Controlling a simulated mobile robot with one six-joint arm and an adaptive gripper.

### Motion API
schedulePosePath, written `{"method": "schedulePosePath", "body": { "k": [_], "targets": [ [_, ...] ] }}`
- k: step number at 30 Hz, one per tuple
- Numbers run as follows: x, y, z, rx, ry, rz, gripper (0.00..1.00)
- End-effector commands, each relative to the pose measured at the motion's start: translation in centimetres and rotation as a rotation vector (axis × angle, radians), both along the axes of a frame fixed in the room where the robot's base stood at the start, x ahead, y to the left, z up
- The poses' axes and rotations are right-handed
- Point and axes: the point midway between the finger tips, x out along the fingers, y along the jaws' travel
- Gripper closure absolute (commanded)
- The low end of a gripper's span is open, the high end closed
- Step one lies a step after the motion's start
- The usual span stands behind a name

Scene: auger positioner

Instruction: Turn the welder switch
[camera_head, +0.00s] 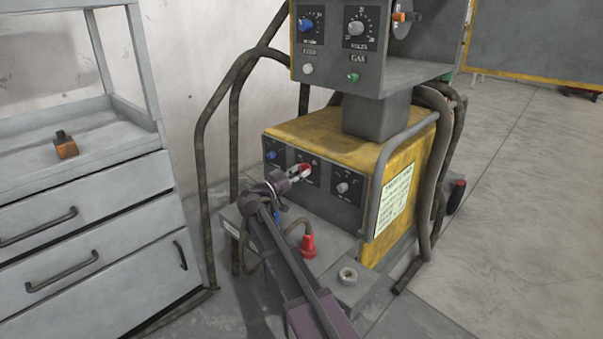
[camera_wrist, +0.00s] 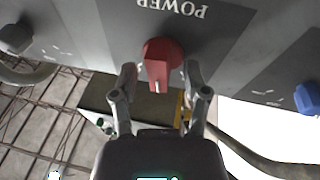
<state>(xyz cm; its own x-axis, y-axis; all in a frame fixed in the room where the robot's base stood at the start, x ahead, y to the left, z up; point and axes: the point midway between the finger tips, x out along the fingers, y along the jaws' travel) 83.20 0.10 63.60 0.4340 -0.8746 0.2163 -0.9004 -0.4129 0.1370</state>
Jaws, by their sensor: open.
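The welder (camera_head: 325,130) is a yellow machine with a grey front panel. Its switch is a red knob, seen in the wrist view (camera_wrist: 162,62) under the upside-down word POWER. In the head view the red switch (camera_head: 303,167) sits mid-panel, partly hidden by my gripper. My gripper (camera_head: 296,171) is at the panel front. In the wrist view my gripper (camera_wrist: 159,78) is open, with one finger on each side of the red knob's protruding handle. I cannot tell whether either finger touches it.
A blue knob (camera_head: 272,155) and a grey knob (camera_head: 342,187) flank the switch. A grey control box (camera_head: 378,75) stands above the welder. Cables loop on both sides. A drawer cabinet (camera_head: 90,215) stands left; a red connector (camera_head: 308,245) sits below the panel. The floor at right is mostly clear.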

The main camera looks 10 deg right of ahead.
Motion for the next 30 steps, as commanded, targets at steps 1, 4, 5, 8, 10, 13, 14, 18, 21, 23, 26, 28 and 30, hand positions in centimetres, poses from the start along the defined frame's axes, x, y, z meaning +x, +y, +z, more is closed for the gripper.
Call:
{"method": "schedulePosePath", "body": {
  "k": [1,4,5,8,10,13,14,18,21,23,26,28,30],
  "targets": [
    [-0.02,0.02,0.01,0.0,-0.001,0.0,0.41],
    [-0.01,0.03,0.02,0.005,-0.007,0.0,0.41],
    [-0.02,0.03,0.03,0.008,-0.01,-0.001,0.41],
    [-0.01,0.06,0.07,0.021,-0.029,0.0,0.41],
    [0.0,0.06,0.1,0.036,-0.047,0.0,0.41],
    [0.02,0.08,0.14,0.064,-0.087,0.001,0.41],
    [0.02,0.08,0.17,0.073,-0.099,0.001,0.41],
    [0.0,0.07,0.24,0.127,-0.173,0.0,0.41],
    [0.0,0.08,0.26,0.169,-0.23,0.0,0.41],
    [-0.01,0.07,0.28,0.194,-0.265,0.0,0.41],
    [-0.04,0.05,0.29,0.235,-0.322,0.0,0.41],
    [-0.04,0.06,0.32,0.264,-0.362,0.0,0.41],
    [-0.04,0.05,0.32,0.293,-0.402,0.0,0.41]
  ]
}}
